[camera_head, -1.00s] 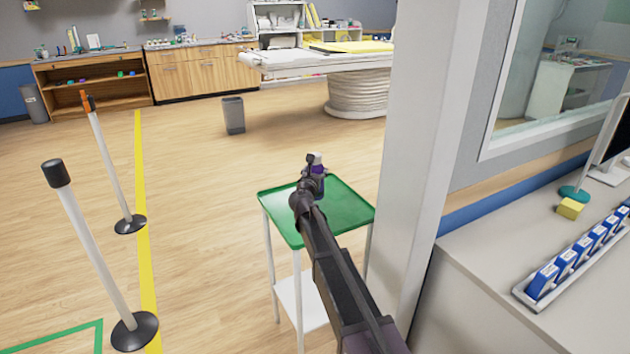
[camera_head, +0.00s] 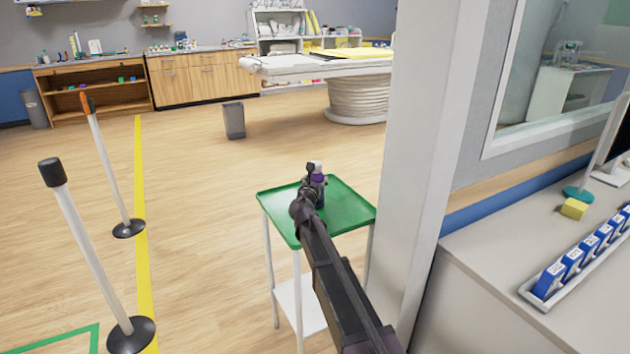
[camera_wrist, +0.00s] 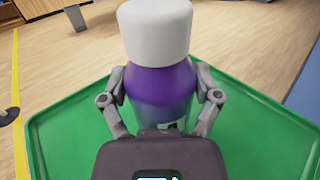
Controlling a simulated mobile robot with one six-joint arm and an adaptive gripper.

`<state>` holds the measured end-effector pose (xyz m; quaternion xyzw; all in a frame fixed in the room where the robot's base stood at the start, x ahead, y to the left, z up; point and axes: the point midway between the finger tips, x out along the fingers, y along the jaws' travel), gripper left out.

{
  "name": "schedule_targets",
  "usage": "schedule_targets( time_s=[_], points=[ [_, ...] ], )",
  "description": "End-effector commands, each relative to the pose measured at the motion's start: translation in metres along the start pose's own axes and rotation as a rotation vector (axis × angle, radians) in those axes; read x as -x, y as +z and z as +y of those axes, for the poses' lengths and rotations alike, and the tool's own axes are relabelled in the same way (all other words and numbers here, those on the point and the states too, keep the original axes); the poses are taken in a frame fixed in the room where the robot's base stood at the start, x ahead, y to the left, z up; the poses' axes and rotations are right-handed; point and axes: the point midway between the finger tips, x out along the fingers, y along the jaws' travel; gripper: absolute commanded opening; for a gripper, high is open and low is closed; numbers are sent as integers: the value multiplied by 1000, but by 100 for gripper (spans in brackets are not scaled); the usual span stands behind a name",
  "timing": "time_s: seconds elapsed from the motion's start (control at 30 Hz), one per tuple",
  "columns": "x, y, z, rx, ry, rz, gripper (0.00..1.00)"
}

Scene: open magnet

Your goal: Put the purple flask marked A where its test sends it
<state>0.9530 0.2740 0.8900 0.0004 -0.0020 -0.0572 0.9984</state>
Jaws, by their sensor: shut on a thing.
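The purple flask (camera_wrist: 160,88) with a white cap is between the fingers of my gripper (camera_wrist: 160,110) in the wrist view. The fingers close on it from both sides, and it is upright. A dark mark low on its front is partly hidden, so I cannot read the letter. In the head view the flask (camera_head: 319,180) and my gripper (camera_head: 313,185) are over the green tray-top table (camera_head: 347,211). I cannot tell whether the flask's base touches the tray.
A white pillar (camera_head: 425,150) stands close to the right of the green table. A counter with a rack of blue boxes (camera_head: 575,262) and a yellow block (camera_head: 573,208) is at right. Posts (camera_head: 88,250) stand along a yellow floor line (camera_head: 140,200) at left. Open floor lies between.

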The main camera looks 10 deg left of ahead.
Motion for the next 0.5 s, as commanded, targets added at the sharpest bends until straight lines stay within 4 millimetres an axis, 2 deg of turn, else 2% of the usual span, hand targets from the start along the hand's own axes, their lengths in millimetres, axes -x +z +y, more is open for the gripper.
schedule_targets(
  time_s=[0.1, 0.13, 0.17, 0.2, 0.5],
  points=[
    [0, -4, 0, 0, 0, 0, 19],
    [0, -3, 0, 0, 0, 0, 86],
    [0, -2, 0, 0, 0, 0, 95],
    [0, -2, 0, 0, 0, 0, 100],
    [0, -2, 0, 0, -1, 0, 100]
  ],
)
